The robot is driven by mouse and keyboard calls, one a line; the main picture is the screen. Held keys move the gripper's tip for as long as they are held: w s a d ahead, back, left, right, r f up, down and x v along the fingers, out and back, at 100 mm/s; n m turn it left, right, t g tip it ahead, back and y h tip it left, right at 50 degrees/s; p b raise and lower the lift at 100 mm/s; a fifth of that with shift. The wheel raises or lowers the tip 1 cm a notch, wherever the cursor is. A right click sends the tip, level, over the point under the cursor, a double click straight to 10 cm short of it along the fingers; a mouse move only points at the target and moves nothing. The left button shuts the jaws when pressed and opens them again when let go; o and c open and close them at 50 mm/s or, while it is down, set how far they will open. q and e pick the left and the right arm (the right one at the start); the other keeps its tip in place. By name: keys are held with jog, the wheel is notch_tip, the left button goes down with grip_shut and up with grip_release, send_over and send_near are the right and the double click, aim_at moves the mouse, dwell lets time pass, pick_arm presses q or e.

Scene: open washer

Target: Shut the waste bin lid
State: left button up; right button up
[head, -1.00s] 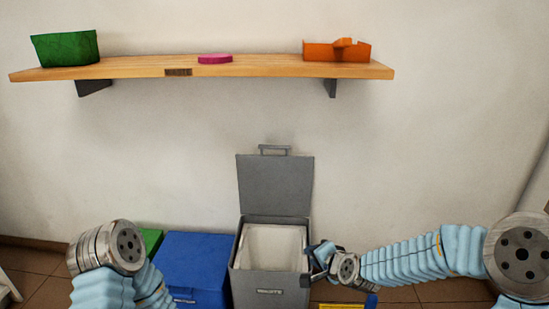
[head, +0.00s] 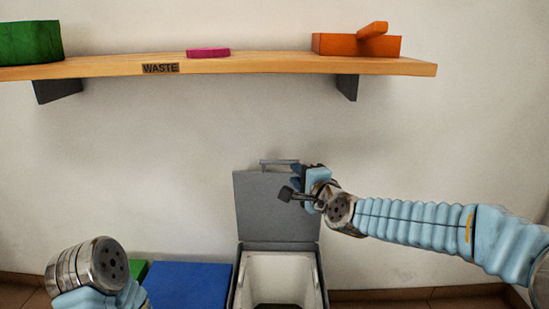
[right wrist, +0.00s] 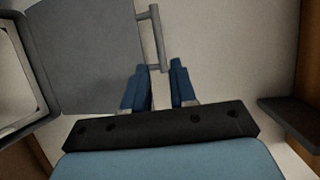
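The grey waste bin (head: 324,285) stands against the wall at the bottom of the head view, its opening uncovered. Its grey lid (head: 265,212) stands upright at the back, and also shows in the right wrist view (right wrist: 85,55). The lid's bar handle (head: 272,162) is on its top edge. My right gripper (head: 291,183) is at the lid's upper right corner. My left gripper is out of view.
A blue bin (head: 190,285) stands left of the grey one, with a green bin (head: 137,268) beyond it. Above, a wooden shelf (head: 260,65) holds a green box (head: 30,42), a pink piece (head: 208,53) and an orange item (head: 350,44). The wall between is clear.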

aim_at(282, 163)
jog(key=p+x, duration=0.2)
jog(key=x, duration=1.1)
grip_shut()
